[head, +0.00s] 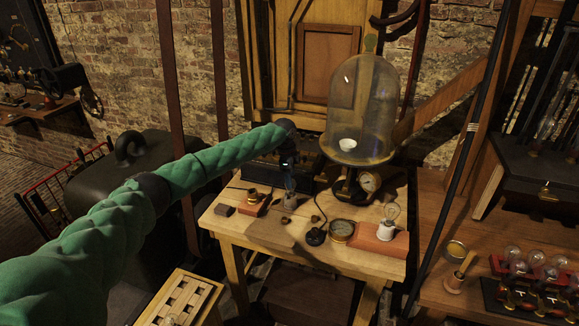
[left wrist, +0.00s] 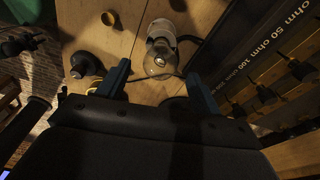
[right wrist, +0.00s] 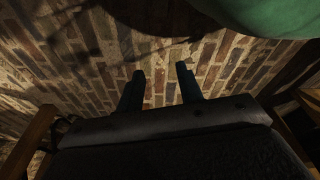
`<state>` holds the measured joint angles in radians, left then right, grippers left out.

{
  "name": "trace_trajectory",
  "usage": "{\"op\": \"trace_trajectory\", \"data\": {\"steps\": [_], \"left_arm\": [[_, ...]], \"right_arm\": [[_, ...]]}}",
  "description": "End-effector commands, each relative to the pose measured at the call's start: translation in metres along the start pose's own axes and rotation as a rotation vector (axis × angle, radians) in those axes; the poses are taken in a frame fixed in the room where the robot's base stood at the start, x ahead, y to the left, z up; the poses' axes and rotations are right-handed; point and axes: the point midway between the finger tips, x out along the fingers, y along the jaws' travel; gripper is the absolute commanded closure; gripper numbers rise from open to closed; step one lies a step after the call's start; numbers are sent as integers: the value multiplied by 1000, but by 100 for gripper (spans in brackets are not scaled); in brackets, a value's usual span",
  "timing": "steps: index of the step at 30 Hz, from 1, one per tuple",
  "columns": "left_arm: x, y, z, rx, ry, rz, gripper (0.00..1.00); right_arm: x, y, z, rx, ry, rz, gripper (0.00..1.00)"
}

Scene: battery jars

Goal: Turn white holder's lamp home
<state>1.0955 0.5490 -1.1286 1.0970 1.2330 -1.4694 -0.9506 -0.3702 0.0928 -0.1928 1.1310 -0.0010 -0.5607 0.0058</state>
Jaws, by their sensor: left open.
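A white holder (head: 386,232) with a clear glass lamp (head: 392,211) upright in it stands on a red-brown block at the table's right. My left gripper (head: 289,188) points down over the middle-left of the table, away from that holder. It is open and empty. A small pale holder (head: 290,202) is below it. In the left wrist view, a lamp (left wrist: 160,62) in a pale holder shows just beyond the fingers, roughly between them, with no visible contact. My right gripper (right wrist: 158,90) is open and empty before brickwork, outside the head view.
A glass bell jar (head: 362,105) stands at the back right of the wooden table (head: 245,232). An ohm-marked box (left wrist: 262,75) runs along the back. Several bulbs stand far right.

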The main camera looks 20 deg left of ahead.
Motion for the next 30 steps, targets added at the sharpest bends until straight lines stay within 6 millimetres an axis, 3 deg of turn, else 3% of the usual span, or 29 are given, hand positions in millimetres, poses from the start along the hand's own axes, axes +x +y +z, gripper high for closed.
{"op": "trace_trajectory", "data": {"steps": [9, 20, 27, 28, 30], "left_arm": [[29, 0, 0, -2, 0, 0, 35], [34, 0, 0, -1, 0, -1, 35], [34, 0, 0, -1, 0, -1, 82], [34, 0, 0, -1, 0, -1, 87], [34, 0, 0, 2, 0, -1, 87]], "right_arm": [[10, 5, 20, -5, 5, 5, 64], [12, 6, 23, -5, 7, 6, 64], [12, 7, 22, -5, 7, 7, 64], [12, 7, 22, -5, 7, 7, 64], [12, 5, 23, -5, 6, 5, 64]]}}
